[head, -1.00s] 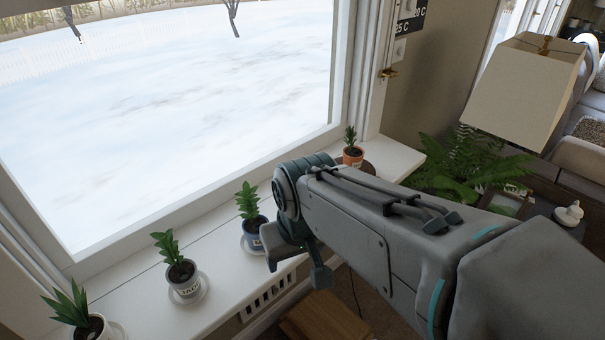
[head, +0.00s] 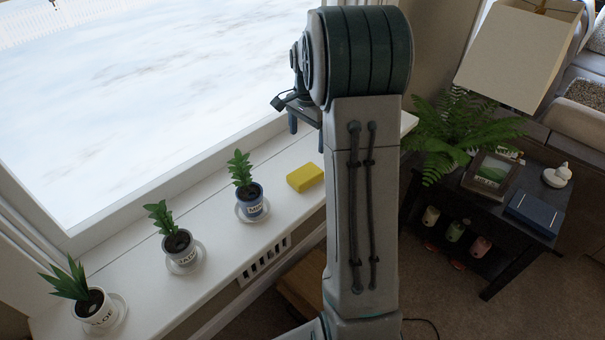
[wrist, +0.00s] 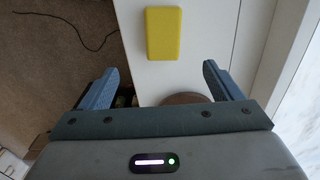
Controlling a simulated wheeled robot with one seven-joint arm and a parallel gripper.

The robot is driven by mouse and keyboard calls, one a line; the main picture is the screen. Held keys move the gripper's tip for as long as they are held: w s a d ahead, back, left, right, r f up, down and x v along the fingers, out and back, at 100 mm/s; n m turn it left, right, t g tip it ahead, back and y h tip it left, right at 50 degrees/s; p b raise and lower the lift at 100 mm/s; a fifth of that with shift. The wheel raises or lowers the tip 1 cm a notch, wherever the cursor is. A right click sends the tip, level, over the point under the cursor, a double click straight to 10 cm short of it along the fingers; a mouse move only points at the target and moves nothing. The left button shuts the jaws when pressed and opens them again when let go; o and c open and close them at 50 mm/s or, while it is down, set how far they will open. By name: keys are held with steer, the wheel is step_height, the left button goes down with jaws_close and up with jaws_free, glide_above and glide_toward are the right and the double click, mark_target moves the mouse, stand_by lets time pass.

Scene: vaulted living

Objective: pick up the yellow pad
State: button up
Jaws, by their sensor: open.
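The yellow pad (head: 305,177) lies flat on the white windowsill, to the right of the potted plant in the blue pot. It also shows in the wrist view (wrist: 166,34), whole, ahead of the fingers and roughly between their lines. My gripper (wrist: 162,84) is open and empty, apart from the pad. In the head view my gripper (head: 304,122) is above the sill, beyond the pad, partly hidden by my arm.
Several potted plants stand on the sill (head: 215,240), the nearest to the pad in a blue pot (head: 253,206). A round brown object (wrist: 186,98) lies below my gripper. A dark side table (head: 470,195) and fern (head: 450,135) are at right. The window is behind the sill.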

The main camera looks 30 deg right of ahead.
steer(key=w+d+f+m, duration=0.1)
steer(key=f, duration=0.1)
glide_above(307, 172)
steer(key=f, duration=0.5)
steer(key=d+f, duration=0.1)
steer(key=f, duration=0.1)
steer(key=shift+w+f, duration=0.1)
steer(key=shift+f, duration=0.1)
steer(key=f, duration=0.2)
steer(key=a+f+p, duration=0.1)
steer(key=f, duration=0.1)
steer(key=shift+f+p, duration=0.3)
steer(key=shift+f, duration=0.55)
steer(key=c, duration=1)
